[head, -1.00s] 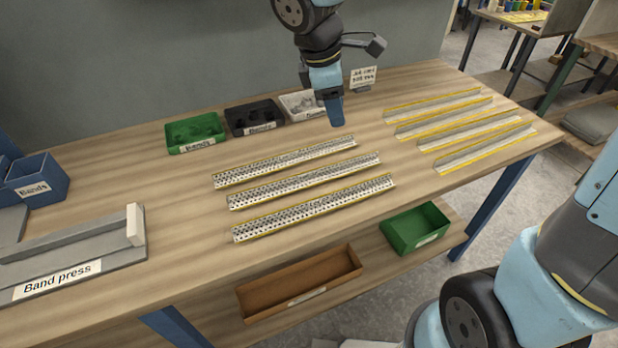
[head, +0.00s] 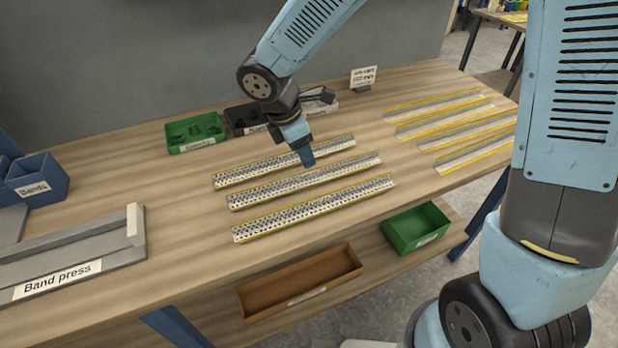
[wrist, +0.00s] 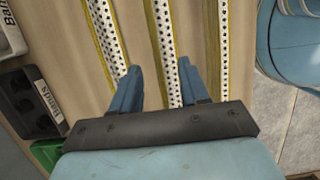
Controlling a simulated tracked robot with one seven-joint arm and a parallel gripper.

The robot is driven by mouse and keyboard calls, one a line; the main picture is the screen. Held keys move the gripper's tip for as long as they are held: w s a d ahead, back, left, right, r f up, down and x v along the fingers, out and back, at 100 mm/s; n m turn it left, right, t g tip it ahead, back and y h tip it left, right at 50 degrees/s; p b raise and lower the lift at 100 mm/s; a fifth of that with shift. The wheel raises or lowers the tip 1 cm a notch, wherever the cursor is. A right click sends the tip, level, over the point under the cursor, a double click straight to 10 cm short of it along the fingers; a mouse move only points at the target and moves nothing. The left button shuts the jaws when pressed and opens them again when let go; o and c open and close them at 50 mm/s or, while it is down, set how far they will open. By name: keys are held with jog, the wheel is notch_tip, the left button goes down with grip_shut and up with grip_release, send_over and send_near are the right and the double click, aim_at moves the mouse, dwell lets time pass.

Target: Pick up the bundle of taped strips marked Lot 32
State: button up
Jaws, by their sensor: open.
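Three pale perforated strip bundles with yellow edges lie side by side mid-table: a back one (head: 240,175), a middle one (head: 265,191) and a front one (head: 310,208). No lot mark is readable on any of them. My gripper (head: 307,160) is open and empty, over the back and middle bundles in the head view. In the wrist view, the middle bundle (wrist: 162,35) runs between my two blue fingers (wrist: 158,68). The back bundle (wrist: 105,35) is left of them and the front bundle (wrist: 217,30) is right. Height above the bundles is hard to tell.
Several plain yellow-edged strips (head: 440,125) lie at the right. Green (head: 195,148) and black bins stand behind, partly hidden by my arm. A card stand (head: 363,78) is at the back. The band press (head: 70,265) is at left. Brown (head: 300,285) and green (head: 416,228) trays sit below.

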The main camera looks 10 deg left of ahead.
aim_at(310, 178)
jog(key=shift+a+x, duration=0.15)
jog(key=shift+x, duration=0.85)
jog(key=shift+a+x, duration=0.2)
jog(key=shift+x, duration=0.75)
jog(key=shift+a+x, duration=0.15)
jog(key=shift+x, duration=0.85)
jog(key=shift+f, duration=0.15)
grip_shut()
